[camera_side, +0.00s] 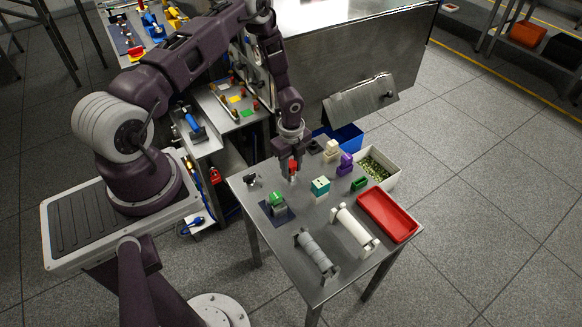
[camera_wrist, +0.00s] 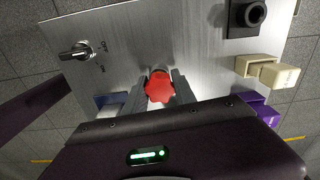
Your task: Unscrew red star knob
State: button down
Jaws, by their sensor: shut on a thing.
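The red star knob (camera_wrist: 159,87) shows in the middle of the wrist view, between the two grey fingers of my gripper (camera_wrist: 160,92). The fingers are shut on it, one on each side. In the side view the red knob (camera_side: 292,166) shows at the tips of my gripper (camera_side: 291,171), low over the far part of the metal table (camera_side: 330,270). A pale part shows just under the knob. Whether the knob is still seated on its thread cannot be told.
Around the knob stand a black switch (camera_wrist: 77,52), a black socket block (camera_wrist: 246,14), cream blocks (camera_wrist: 268,70) and a purple part (camera_side: 345,162). A green part (camera_side: 277,199), a teal block (camera_side: 320,187), two rollers and a red tray (camera_side: 388,214) sit nearer the front.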

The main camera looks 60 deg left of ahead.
jog(key=shift+r, duration=0.15)
jog(key=shift+r, duration=1.45)
